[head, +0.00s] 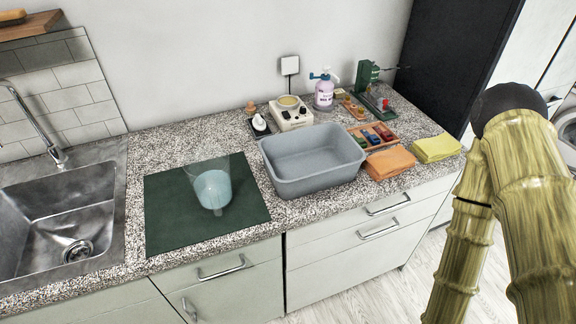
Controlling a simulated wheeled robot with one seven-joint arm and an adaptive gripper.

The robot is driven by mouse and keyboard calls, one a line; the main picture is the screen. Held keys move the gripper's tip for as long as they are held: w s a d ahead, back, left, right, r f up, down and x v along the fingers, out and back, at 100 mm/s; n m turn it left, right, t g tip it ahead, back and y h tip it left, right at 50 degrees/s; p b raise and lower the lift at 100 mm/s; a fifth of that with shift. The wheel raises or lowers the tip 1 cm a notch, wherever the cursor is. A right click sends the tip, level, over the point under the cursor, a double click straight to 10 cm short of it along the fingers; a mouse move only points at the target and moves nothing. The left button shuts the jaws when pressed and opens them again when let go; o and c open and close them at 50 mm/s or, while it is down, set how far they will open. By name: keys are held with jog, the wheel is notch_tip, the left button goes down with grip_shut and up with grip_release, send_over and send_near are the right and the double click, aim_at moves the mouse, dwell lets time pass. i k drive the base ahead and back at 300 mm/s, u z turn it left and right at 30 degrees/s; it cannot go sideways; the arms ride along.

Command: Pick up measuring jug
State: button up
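The measuring jug (213,188) is clear, with pale blue liquid or a pale blue lower part. It stands upright on a dark green mat (168,222) on the speckled counter, between the sink and the grey tub. My arm shows at the right edge, with a bamboo-like surface, apart from the jug. My gripper is out of view.
A grey tub (314,183) stands just right of the mat. Orange (390,163) and yellow (436,148) cloths lie right of it. A lilac bottle (324,93) and small devices stand behind. The sink (50,215) is at left. The mat around the jug is clear.

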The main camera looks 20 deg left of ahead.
aim_at(206, 167)
jog(key=u, duration=1.65)
jog(key=k, duration=0.95)
jog(key=u, duration=0.05)
jog(key=i, duration=0.45)
jog(key=u, duration=0.05)
